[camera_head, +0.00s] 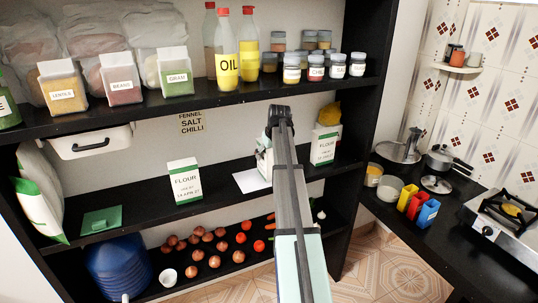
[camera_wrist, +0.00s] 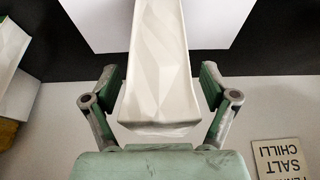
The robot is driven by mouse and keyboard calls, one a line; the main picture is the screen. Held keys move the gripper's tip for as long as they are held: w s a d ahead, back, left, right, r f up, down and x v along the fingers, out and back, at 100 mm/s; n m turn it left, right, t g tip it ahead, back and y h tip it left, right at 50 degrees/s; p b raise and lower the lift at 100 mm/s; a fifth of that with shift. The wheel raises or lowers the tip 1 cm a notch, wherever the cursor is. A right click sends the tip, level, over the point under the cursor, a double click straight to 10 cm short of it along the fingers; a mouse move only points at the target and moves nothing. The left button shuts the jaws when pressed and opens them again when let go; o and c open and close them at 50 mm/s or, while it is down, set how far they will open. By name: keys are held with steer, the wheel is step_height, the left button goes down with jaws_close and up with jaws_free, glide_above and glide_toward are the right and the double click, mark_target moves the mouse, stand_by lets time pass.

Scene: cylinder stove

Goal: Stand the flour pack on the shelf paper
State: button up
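A white flour pack (camera_wrist: 160,55) with a folded top stands between the two fingers of my gripper (camera_wrist: 162,82) in the wrist view. In the head view, this pack (camera_head: 263,160) shows as a white and green edge at the middle shelf, mostly hidden by my arm. My gripper (camera_head: 279,112) is above it. The white shelf paper (camera_head: 249,182) lies on the middle shelf below the pack. The paper (camera_wrist: 88,22) also shows behind the pack in the wrist view. Contact between pack and paper is hidden.
Another flour pack (camera_head: 185,182) stands left of the paper, and one (camera_head: 323,146) stands to the right. A green folded item (camera_head: 102,220) lies further left. The upper shelf edge (camera_head: 200,102), carrying jars and bottles, is close to my gripper. Vegetables lie below.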

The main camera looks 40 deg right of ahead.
steer(key=shift+r, duration=0.15)
steer(key=b+v, duration=0.3)
steer(key=v, duration=0.9)
stand_by(0.3)
